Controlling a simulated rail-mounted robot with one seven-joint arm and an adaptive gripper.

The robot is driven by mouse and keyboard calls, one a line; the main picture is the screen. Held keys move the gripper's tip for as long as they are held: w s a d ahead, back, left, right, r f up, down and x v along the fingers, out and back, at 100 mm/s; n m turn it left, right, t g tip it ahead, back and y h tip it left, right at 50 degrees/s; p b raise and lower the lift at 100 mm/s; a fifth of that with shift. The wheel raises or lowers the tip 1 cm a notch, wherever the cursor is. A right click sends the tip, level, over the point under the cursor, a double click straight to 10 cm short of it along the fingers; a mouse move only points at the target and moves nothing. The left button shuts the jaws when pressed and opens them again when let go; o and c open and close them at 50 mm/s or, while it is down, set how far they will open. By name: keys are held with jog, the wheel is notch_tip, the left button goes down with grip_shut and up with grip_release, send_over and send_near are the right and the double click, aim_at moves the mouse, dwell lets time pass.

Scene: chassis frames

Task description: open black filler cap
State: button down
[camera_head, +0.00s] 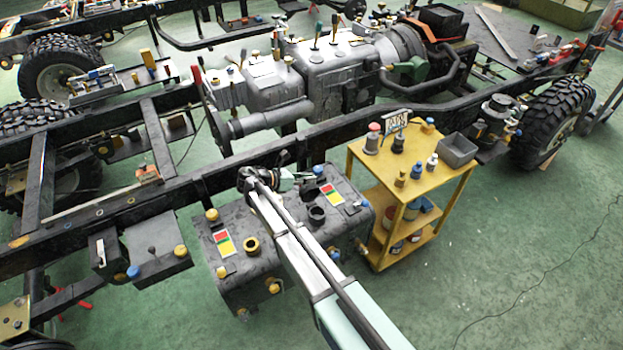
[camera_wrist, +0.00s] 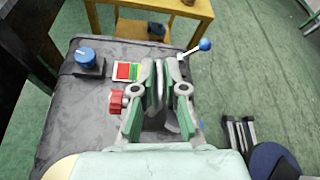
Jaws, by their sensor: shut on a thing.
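A dark grey tank (camera_head: 345,225) lies beside the chassis rail, with a round black filler neck (camera_head: 317,214) on its top. My gripper (camera_head: 298,178) is low over this tank, at the left of a red, yellow and green label (camera_head: 331,194). In the wrist view my gripper (camera_wrist: 158,88) has its fingers close together on a dark thing, which looks like the black filler cap. The fingers mostly hide it, so its exact shape and tilt cannot be told.
A blue cap (camera_wrist: 86,58) and a red knob (camera_wrist: 117,101) are left of my fingers; a blue-ball lever (camera_wrist: 204,45) is at right. A yellow cart (camera_head: 385,190) stands beyond the tank. The chassis rail (camera_head: 220,175) runs close behind. Green floor at lower right is clear.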

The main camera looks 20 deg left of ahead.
jog(key=shift+w+a+f, duration=0.35)
jog(key=shift+a, duration=0.15)
jog(key=c, duration=1.2)
grip_release()
jog(key=shift+s+a+r+p, duration=0.25)
jog(key=shift+a+p, duration=0.05)
jog(key=shift+a, duration=0.05)
jog(key=v, duration=1.1)
